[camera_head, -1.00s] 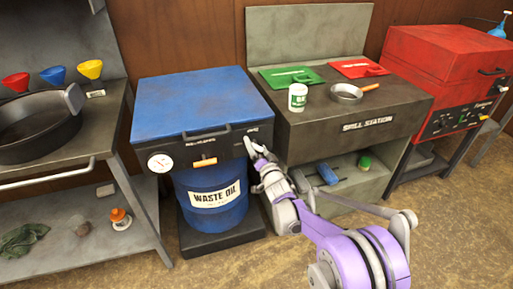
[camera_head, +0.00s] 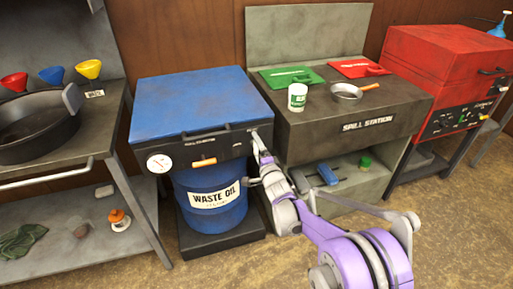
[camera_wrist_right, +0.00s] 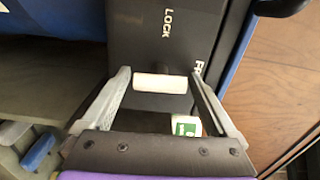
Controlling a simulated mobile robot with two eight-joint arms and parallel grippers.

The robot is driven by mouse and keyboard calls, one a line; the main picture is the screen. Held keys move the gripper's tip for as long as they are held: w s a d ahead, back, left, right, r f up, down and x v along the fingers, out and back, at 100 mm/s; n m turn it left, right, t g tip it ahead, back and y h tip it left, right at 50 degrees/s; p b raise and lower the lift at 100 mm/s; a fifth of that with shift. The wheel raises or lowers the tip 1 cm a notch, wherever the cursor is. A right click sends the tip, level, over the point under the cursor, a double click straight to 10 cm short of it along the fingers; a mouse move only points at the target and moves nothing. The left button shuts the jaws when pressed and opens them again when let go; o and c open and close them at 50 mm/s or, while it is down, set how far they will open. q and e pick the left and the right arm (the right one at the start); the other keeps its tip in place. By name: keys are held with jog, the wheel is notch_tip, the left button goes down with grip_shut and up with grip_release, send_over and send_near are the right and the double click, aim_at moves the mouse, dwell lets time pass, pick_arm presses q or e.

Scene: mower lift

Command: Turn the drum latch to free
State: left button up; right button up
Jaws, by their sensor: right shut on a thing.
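The blue-topped waste oil unit (camera_head: 195,105) stands over a blue drum (camera_head: 212,218) marked WASTE OIL. My right gripper (camera_head: 257,140) is at the right end of its dark front panel and hides the latch there in the head view. In the right wrist view, my right gripper (camera_wrist_right: 160,90) has a white cylindrical latch grip (camera_wrist_right: 160,83) between its fingers and is shut on it. The word LOCK shows on the panel just above the grip. A second word, partly cut off and starting with F, is to the right. My left gripper is not in view.
An orange handle (camera_head: 204,162) and a round gauge (camera_head: 159,162) are on the same panel. The spill station (camera_head: 372,125) stands close on the right, with a white cup (camera_head: 297,97) on top. A grey bench (camera_head: 75,165) is on the left.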

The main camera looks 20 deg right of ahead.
jog(key=shift+m, duration=0.4)
jog(key=o, duration=1)
jog(key=shift+s, duration=0.1)
jog(key=s+p, duration=0.1)
jog(key=s, duration=0.9)
jog(key=shift+s+d, duration=0.2)
jog(key=shift+s, duration=0.15)
